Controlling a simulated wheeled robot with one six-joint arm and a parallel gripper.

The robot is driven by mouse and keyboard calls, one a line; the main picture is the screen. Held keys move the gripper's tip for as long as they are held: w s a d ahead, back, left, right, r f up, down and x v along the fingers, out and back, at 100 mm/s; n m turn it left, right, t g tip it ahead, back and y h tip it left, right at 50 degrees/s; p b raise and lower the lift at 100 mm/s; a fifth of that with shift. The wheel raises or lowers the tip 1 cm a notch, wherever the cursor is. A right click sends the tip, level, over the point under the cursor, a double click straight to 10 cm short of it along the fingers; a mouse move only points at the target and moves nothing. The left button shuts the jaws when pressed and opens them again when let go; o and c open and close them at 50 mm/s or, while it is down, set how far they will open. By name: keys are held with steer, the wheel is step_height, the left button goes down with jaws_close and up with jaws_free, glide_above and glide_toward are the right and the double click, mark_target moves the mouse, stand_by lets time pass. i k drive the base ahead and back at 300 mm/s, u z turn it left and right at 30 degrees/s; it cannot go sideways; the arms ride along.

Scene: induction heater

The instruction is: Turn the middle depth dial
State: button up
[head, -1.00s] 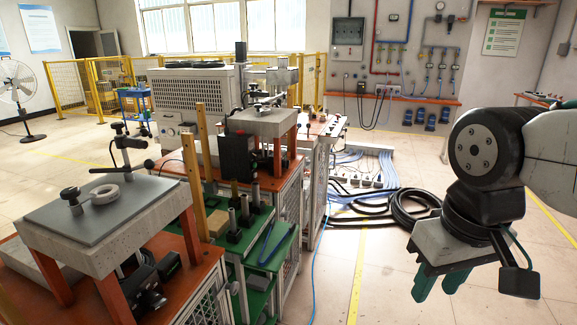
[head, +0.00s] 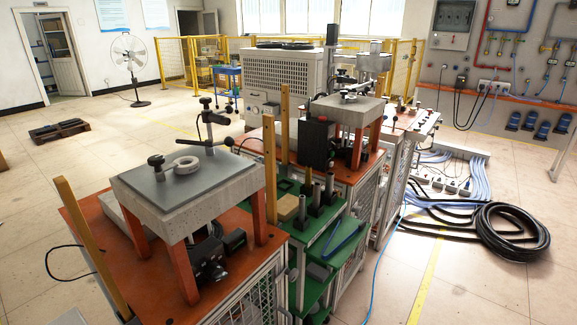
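My gripper is not in the head view now. No part that I can surely name as the middle depth dial shows. The nearer induction heater station (head: 190,185) is a grey slab on orange legs with a metal ring (head: 186,164) on top. A black knob (head: 156,160) stands beside the ring, and a black upright post with a side lever (head: 210,118) rises behind it. A second station (head: 352,110) with a similar slab stands farther back. Small dial marks on either are too small to tell.
Orange-topped benches (head: 240,232) and a green shelf (head: 318,240) with black cylinders fill the middle. A coiled black cable (head: 513,232) lies on the floor at right. A pallet (head: 58,131) lies at left. The floor at left is mostly clear.

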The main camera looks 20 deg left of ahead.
mark_target(364, 157)
steer(key=z, duration=1.5)
steer(key=i, duration=1.65)
steer(key=u, duration=3.45)
steer(key=k, duration=0.45)
steer(key=z, duration=0.8)
steer(key=i, duration=0.75)
steer(key=z, duration=0.15)
